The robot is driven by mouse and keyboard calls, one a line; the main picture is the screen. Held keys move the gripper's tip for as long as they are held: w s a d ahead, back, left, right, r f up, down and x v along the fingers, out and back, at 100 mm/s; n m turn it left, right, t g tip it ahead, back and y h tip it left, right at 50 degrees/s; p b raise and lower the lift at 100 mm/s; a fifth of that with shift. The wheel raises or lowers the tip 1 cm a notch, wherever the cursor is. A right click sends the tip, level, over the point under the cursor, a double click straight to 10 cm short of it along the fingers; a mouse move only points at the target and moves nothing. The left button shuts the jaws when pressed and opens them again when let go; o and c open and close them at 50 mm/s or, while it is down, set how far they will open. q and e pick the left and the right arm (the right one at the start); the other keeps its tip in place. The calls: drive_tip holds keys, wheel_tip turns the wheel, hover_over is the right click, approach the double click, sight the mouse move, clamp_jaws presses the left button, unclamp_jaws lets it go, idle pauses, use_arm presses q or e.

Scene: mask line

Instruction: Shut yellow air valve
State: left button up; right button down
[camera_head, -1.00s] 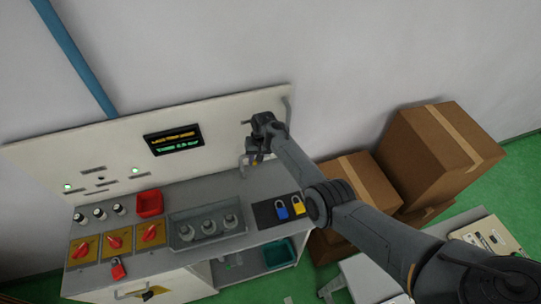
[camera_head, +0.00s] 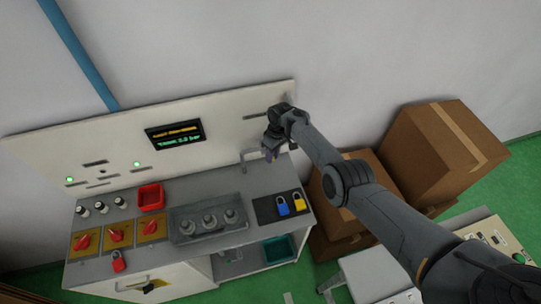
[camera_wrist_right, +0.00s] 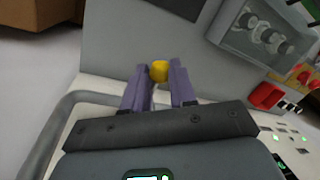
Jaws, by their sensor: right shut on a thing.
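The yellow valve handle (camera_wrist_right: 160,71) shows in the right wrist view as a small rounded yellow piece between two purple fingertips. My right gripper (camera_wrist_right: 158,82) is shut on it. In the head view my right gripper (camera_head: 271,152) is at the back right of the bench, beside a grey pipe (camera_head: 243,158). The gripper hides most of the valve there, and I cannot tell the handle's angle. My left gripper is not in view.
The grey bench (camera_head: 215,250) carries red rotary switches (camera_head: 116,235), a red bin (camera_head: 151,197), a grey tray with several round fittings (camera_head: 209,221), and blue and yellow padlocks (camera_head: 290,205). Cardboard boxes (camera_head: 440,150) stand to the right. A panel with a display (camera_head: 174,134) rises behind.

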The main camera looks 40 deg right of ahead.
drive_tip(key=shift+f, duration=0.15)
idle(0.3)
drive_tip(key=c, duration=0.9)
unclamp_jaws()
drive_tip(key=shift+w, duration=0.1)
drive_tip(key=shift+r, duration=0.2)
drive_tip(key=shift+r, duration=0.25)
drive_tip(key=r, duration=0.3)
drive_tip(key=d+r+p, duration=0.1)
drive_tip(key=r, duration=0.2)
drive_tip(key=d+r+p, duration=0.1)
drive_tip(key=r, duration=0.3)
drive_tip(key=shift+w, duration=0.2)
drive_tip(key=shift+f, duration=0.1)
